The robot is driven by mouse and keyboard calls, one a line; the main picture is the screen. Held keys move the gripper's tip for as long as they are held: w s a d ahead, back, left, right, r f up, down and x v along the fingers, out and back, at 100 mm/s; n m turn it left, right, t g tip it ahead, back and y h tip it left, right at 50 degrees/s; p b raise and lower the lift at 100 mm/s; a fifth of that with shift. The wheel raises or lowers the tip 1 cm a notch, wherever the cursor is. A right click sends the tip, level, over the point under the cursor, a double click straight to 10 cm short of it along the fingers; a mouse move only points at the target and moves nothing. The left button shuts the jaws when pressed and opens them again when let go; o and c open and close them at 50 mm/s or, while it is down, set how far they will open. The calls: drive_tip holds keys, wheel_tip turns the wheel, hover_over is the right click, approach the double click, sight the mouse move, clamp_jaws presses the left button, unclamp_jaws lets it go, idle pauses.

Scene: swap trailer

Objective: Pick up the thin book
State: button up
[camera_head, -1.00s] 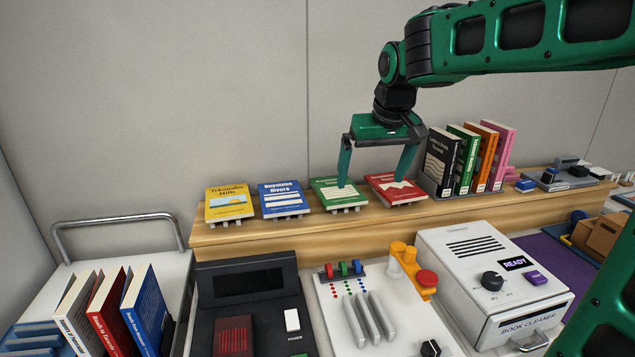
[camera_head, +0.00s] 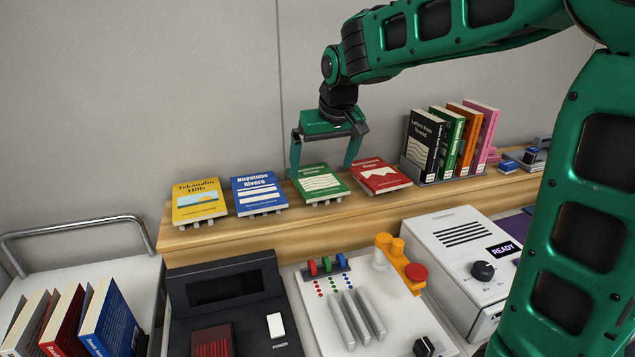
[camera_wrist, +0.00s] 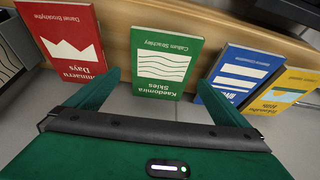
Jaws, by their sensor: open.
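Four face-up books lie on small stands along the wooden shelf: yellow (camera_head: 199,203), blue (camera_head: 258,195), green (camera_head: 319,185) and red (camera_head: 380,177). Which one is the thin book cannot be told for certain. My gripper (camera_head: 322,168) is open and empty, pointing down, with its fingers at either side of the green book's far part. In the wrist view the green book (camera_wrist: 165,60) lies between and beyond the fingertips (camera_wrist: 158,78), with the red book (camera_wrist: 62,40) to the left and the blue book (camera_wrist: 238,75) to the right. I see no contact.
Upright books (camera_head: 450,140) stand in a holder at the shelf's right. Below are a dark scanner-like device (camera_head: 225,290), a white panel with coloured levers (camera_head: 330,275) and a white book cleaner (camera_head: 450,245). A cart (camera_head: 70,245) with books stands at left.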

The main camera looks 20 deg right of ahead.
sight(316, 179)
drive_tip(key=x, duration=0.4)
drive_tip(key=shift+w+a+f, duration=0.15)
drive_tip(key=shift+w, duration=0.2)
drive_tip(key=c, duration=0.9)
